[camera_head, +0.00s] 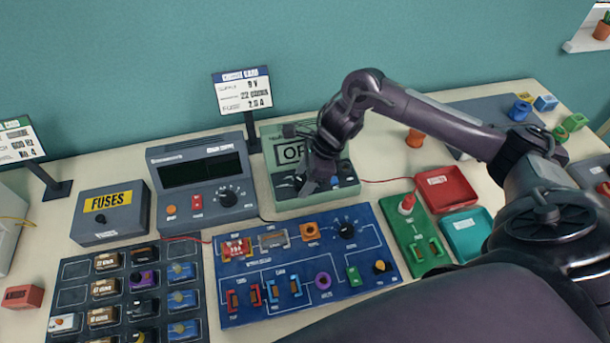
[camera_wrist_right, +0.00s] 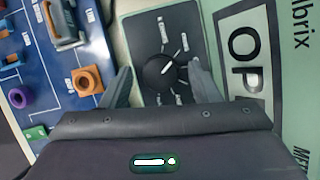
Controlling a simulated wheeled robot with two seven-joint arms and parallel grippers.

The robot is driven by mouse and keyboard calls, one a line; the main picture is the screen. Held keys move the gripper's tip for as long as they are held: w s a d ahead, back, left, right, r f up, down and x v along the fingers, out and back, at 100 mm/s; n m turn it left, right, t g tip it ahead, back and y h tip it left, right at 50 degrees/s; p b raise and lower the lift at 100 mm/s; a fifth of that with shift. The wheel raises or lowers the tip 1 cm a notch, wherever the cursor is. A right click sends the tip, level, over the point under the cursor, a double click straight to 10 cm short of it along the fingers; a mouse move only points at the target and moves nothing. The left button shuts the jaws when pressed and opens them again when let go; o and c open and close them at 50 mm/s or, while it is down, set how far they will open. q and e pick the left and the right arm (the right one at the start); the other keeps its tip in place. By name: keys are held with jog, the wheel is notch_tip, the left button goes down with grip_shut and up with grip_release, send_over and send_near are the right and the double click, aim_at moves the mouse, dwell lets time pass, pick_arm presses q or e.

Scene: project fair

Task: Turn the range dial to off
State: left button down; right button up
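The green meter (camera_head: 310,197) stands against the back of the table, with a display whose visible letters read "OP". In the right wrist view its black round dial (camera_wrist_right: 160,71) sits on a dark panel with labels around it, too small to read. The dial's white pointer line slants to the upper right. My right gripper (camera_head: 318,183) is over the meter's front in the head view and hides part of it. In the wrist view its two fingers (camera_wrist_right: 161,88) are apart, one on each side of the dial; contact cannot be told. My left gripper is not in view.
A grey meter (camera_head: 200,180) with its own dial stands to the left. A blue circuit board (camera_head: 290,255) lies in front. A red tray (camera_head: 447,190) and a teal tray (camera_head: 466,233) lie to the right. A sign (camera_head: 242,92) stands behind.

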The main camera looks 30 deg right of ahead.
jog(key=c, duration=0.9)
jog(key=shift+f+m+b, duration=0.1)
jog(key=shift+m+b, duration=0.5)
jog(key=shift+m, duration=0.1)
jog(key=shift+s+m+t+h+b, duration=0.1)
jog(key=shift+m+t+h+b, duration=0.4)
jog(key=shift+m, duration=0.6)
jog(key=shift+a+m+t+h+b, duration=0.15)
jog(key=shift+m+t+h+b, duration=0.35)
jog(key=shift+m, duration=1.2)
